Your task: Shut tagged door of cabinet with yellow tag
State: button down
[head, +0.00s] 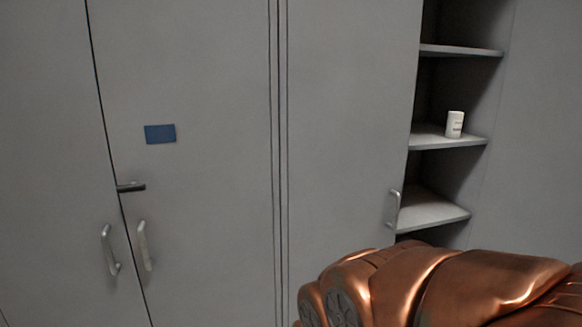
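No yellow tag shows in the head view. The right grey cabinet stands partly open: its left door (345,120) looks shut and has a handle (393,208) near its right edge. Right of that door the inside is exposed, with shelves (445,52). A plain grey surface (545,130) fills the far right; I cannot tell if it is an open door or a side wall. My copper-coloured arm (440,290) covers the bottom right. My gripper is not in view.
A left grey cabinet (205,230) has shut doors, two handles (146,245), a small dark latch (130,187) and a blue tag (160,134). A white container (455,124) stands on the middle shelf. The floor is not visible.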

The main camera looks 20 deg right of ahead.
aim_at(530, 202)
jog(key=u, duration=0.05)
jog(key=k, duration=0.5)
jog(key=z, duration=2.95)
jog(key=i, duration=5.05)
jog(key=u, duration=2.7)
